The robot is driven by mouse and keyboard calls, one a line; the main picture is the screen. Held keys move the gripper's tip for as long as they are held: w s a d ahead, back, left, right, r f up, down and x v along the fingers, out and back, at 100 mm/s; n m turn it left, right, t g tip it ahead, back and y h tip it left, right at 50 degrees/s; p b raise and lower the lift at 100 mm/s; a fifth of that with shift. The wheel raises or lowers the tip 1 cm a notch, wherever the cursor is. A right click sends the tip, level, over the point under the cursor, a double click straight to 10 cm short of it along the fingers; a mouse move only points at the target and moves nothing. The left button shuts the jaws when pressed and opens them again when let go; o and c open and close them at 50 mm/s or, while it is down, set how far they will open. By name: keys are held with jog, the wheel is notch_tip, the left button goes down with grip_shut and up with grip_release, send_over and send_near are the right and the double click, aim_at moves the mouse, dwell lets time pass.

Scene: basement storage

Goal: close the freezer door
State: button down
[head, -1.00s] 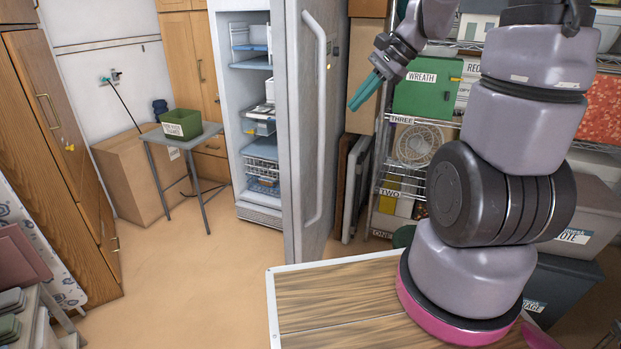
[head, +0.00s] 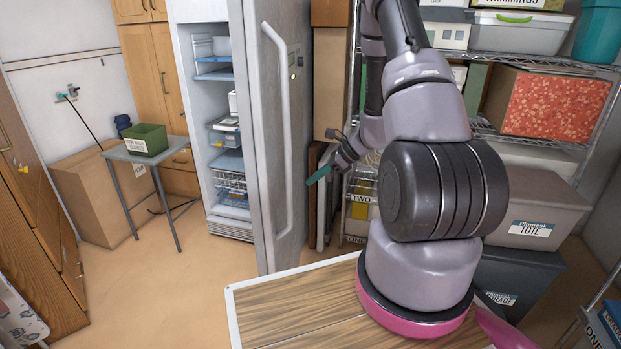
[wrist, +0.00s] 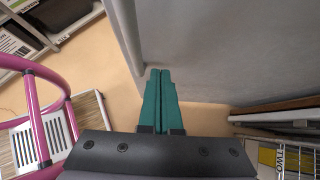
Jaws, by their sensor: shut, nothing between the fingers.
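The freezer (head: 204,150) stands open in the head view, with stocked shelves inside. Its grey door (head: 262,120) is swung wide out toward me, with a long vertical handle (head: 284,130) on the face turned to the right. My gripper (head: 318,175) has teal fingers and is just right of the door, at the height of the handle's lower part. In the wrist view my gripper (wrist: 159,75) is shut and empty, its tips close to the grey door panel (wrist: 230,50). I cannot tell whether the tips touch the door.
A shelving rack with a red-patterned box (head: 555,105) and a grey tote (head: 525,205) stands on the right. A small table (head: 165,155) with a green bin (head: 147,139) stands left of the freezer. The floor (head: 160,275) in front of the freezer is clear.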

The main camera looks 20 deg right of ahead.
aim_at(277, 196)
jog(key=x, duration=0.3)
jog(key=a+r+x, duration=0.1)
jog(key=x, duration=0.5)
jog(key=shift+w+a+r, duration=0.15)
jog(key=shift+w+r, duration=0.05)
jog(key=shift+w, duration=0.05)
jog(key=shift+w+a, duration=0.25)
jog(key=shift+a, duration=0.25)
